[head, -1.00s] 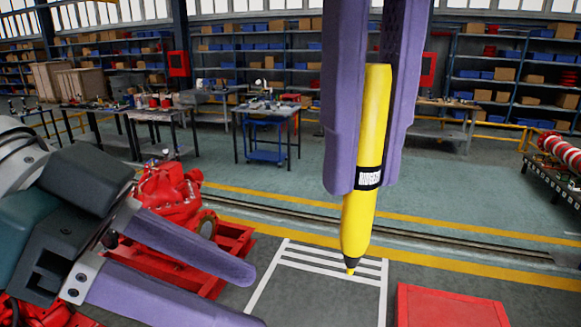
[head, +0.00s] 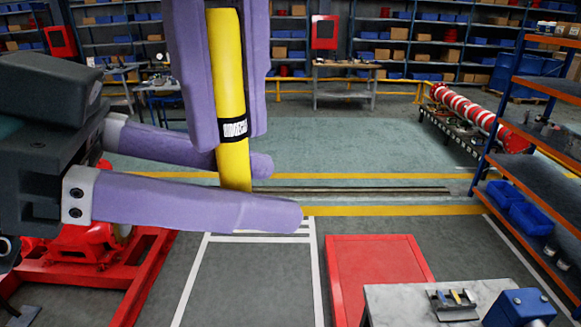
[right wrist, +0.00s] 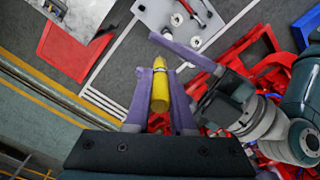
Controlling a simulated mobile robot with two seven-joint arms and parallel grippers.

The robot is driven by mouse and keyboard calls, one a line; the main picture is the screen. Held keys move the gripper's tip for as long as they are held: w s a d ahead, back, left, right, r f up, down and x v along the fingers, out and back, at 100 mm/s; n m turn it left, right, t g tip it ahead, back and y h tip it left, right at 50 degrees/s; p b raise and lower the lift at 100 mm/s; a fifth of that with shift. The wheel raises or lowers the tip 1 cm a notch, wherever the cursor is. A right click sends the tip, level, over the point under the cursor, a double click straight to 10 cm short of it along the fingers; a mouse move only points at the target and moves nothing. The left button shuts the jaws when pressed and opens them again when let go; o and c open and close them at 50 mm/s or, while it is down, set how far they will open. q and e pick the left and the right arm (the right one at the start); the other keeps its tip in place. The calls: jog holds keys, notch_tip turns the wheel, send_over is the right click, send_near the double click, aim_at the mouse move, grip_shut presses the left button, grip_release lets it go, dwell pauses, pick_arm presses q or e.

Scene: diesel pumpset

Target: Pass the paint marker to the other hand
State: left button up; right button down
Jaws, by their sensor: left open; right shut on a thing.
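The yellow paint marker (head: 230,85), with a black label band, hangs upright in the head view. My right gripper (head: 228,142) comes down from above and is shut on its upper part. My left gripper (head: 282,190) comes in level from the left and is open, one finger behind the marker's lower part and one in front. The near finger hides the marker's tip. I cannot tell whether either left finger touches it. In the right wrist view the marker (right wrist: 160,90) sits between the right fingers, with a left finger (right wrist: 185,50) just beyond its end.
A red engine on a red frame (head: 140,280) stands at lower left. A red box (head: 375,265) and a grey-topped table (head: 400,305) are at lower right. An orange and blue shelf rack (head: 525,130) stands at right. Floor between is clear.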

aim_at(250, 184)
pick_arm(q)
jog(key=shift+x, duration=1.65)
grip_shut()
pick_arm(e)
jog(key=c, duration=0.9)
grip_release()
jog(key=shift+o, duration=1.1)
jog(key=shift+s+a, duration=0.1)
